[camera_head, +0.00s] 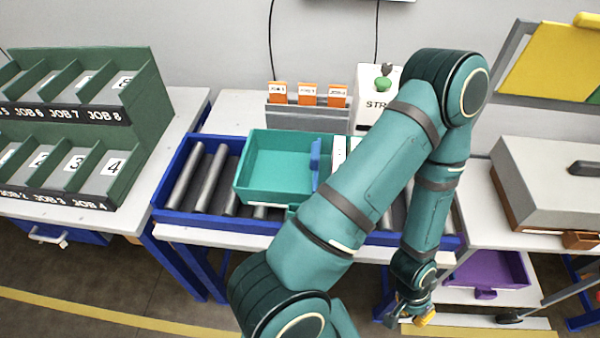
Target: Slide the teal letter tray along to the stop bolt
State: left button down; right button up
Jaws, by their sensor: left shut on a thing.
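The teal letter tray (262,184) sits on the rollers of a blue-framed conveyor, left of its middle. A blue upright piece (315,166) stands at its right end; I cannot tell what it is. My left arm crosses in front of the conveyor and hides part of the tray's right side. My left gripper (414,311) hangs low at the right, in front of the conveyor and well apart from the tray. It is shut on a small yellow-orange thing (427,319), mostly hidden. I cannot make out the stop bolt. My right gripper is out of view.
Bare rollers (184,180) show left of the tray inside the blue frame (165,188). A green job rack (135,75) stands at the left. Orange cards (307,94) stand behind the conveyor. A purple tray (490,270) is low at the right, below a grey box (545,180).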

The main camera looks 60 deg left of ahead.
aim_at(272, 170)
jog(key=k+u, duration=0.2)
jog(key=u, duration=1.75)
